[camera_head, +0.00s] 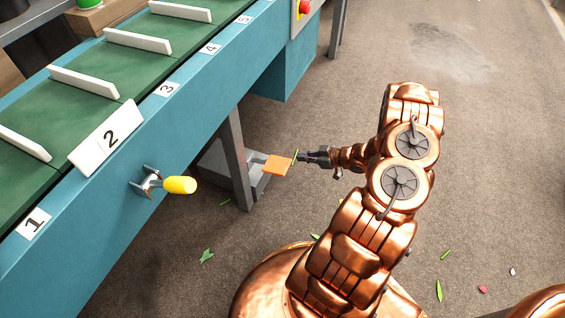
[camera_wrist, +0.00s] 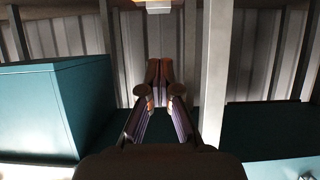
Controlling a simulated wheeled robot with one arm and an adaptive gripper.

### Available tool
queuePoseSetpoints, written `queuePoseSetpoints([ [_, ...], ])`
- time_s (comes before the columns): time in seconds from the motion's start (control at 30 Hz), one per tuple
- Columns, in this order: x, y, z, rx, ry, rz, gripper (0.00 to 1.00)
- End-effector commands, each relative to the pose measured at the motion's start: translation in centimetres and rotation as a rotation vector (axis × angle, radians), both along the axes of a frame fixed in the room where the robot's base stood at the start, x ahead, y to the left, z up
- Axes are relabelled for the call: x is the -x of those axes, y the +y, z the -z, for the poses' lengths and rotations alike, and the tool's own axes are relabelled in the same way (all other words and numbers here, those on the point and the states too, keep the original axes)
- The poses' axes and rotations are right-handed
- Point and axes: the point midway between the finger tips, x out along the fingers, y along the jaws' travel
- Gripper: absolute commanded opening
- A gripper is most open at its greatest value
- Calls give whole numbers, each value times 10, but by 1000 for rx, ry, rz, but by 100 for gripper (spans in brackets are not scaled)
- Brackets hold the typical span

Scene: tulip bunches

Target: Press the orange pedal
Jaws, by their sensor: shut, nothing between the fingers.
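The orange pedal (camera_head: 277,165) is a small flat plate low beside the grey leg of the conveyor table, in the head view. My gripper (camera_head: 300,157) is just right of the pedal, its dark fingers pointing left toward it. I cannot tell whether the tips touch the pedal or are apart from it. In the wrist view my gripper (camera_wrist: 159,70) has its two fingertips together in the middle, with nothing seen between them. I cannot make out the pedal in the wrist view.
The teal conveyor (camera_head: 135,160) with numbered green slots runs along the left. A yellow-ended handle (camera_head: 180,185) juts from its side. A grey leg (camera_head: 236,160) stands behind the pedal. Leaf and petal scraps lie on the brown floor (camera_head: 480,170), which is mostly clear at right.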

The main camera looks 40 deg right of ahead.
Motion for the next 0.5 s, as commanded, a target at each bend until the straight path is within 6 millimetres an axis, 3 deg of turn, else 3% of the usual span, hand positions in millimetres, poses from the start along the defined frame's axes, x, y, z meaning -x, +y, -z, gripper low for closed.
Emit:
queuePoseSetpoints([
  [0.23, -12, 8, 8, -1, 0, -2, 0],
  [0.5, -47, 29, 27, 1, -2, -4, 0],
])
